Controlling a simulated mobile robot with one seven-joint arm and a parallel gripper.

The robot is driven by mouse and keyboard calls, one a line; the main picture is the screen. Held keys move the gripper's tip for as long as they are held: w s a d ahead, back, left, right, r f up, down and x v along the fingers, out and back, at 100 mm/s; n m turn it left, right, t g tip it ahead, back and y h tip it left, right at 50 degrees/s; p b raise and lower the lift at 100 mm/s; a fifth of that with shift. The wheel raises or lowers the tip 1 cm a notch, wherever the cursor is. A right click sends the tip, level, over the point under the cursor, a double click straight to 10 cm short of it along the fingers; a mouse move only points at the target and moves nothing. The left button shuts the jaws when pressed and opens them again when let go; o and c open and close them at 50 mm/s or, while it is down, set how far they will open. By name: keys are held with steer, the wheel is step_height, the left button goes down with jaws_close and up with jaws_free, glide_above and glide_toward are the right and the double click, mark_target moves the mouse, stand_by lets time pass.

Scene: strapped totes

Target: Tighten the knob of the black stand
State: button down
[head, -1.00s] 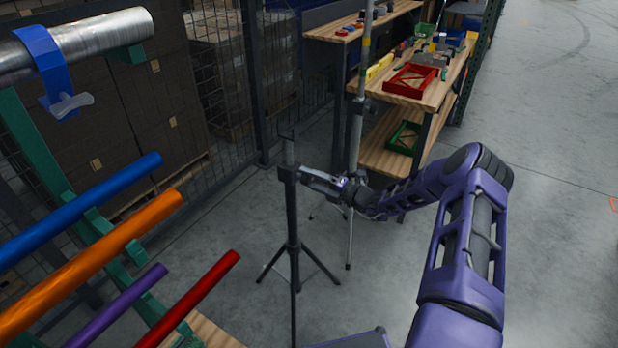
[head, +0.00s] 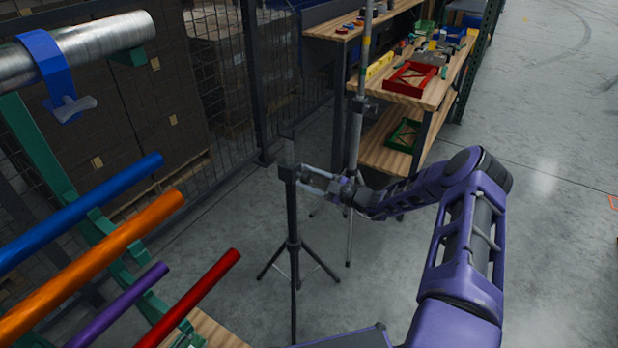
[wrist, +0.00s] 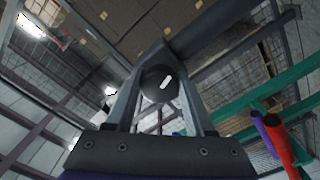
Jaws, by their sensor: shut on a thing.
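The black stand (head: 292,220) stands upright on its spread tripod legs on the concrete floor, left of my arm. My gripper (head: 306,172) reaches in from the right at the collar near the top of its post. In the wrist view, the round black knob (wrist: 160,84) with a slanted white mark sits between the two fingers of my gripper (wrist: 161,72), which are shut on it. The stand's dark post (wrist: 210,26) runs behind the knob. In the head view the knob is too small to make out clearly.
A grey stand (head: 354,150) stands close behind my gripper. A wooden workbench (head: 430,95) with a red tray (head: 410,77) is farther back. Blue, orange (head: 90,268), purple and red tubes stick out at the left. Open floor lies to the right.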

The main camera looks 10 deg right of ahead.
steer(key=shift+m, duration=1.1)
steer(key=shift+c, duration=1.3)
jaws_free()
steer(key=v, duration=1.7)
steer(key=shift+s+d, duration=0.2)
